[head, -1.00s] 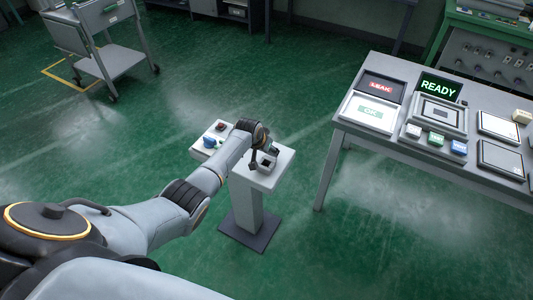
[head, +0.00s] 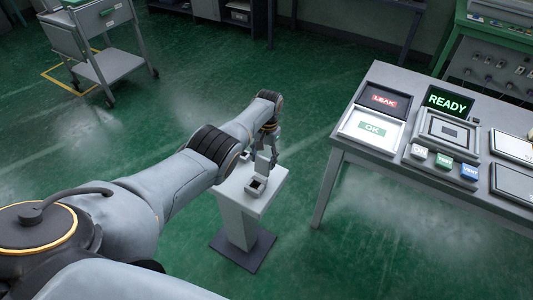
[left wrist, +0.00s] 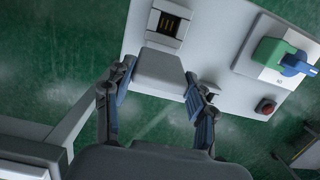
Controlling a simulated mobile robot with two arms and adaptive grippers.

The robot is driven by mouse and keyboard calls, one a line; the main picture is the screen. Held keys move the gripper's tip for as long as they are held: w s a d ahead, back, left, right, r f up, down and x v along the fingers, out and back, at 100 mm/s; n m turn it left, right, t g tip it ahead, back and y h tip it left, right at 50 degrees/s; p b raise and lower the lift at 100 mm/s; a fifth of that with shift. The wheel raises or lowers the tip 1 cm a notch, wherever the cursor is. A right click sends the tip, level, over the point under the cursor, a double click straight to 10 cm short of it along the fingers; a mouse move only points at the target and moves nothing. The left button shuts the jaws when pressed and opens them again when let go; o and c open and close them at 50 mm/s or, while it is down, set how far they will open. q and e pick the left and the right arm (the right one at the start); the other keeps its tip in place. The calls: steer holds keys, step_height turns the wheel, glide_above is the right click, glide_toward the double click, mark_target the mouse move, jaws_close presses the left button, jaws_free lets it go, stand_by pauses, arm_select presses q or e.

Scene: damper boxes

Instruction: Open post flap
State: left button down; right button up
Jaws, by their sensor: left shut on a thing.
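The post (head: 239,228) stands on the floor in the middle of the head view, on a dark base plate. A small square socket (head: 257,185) is on its top. The flap (head: 262,163) is a light grey plate standing raised beside the socket, which is uncovered. In the left wrist view the flap (left wrist: 160,70) lies between the fingers of my left gripper (left wrist: 158,80), with gold contacts (left wrist: 170,24) showing in the socket beyond it. My left gripper (head: 270,146) is shut on the flap. My right gripper is not in view.
A table (head: 388,152) with a READY display (head: 447,101) stands right. A cart (head: 108,66) stands back left. Green floor between is clear.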

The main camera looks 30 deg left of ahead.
arm_select(q)
steer(key=shift+f, duration=0.15)
steer(key=shift+c, duration=2.2)
jaws_free()
step_height(320, 180, up, 12)
steer(key=w, duration=0.2)
steer(key=shift+w+f, duration=0.1)
steer(key=shift+f, duration=0.05)
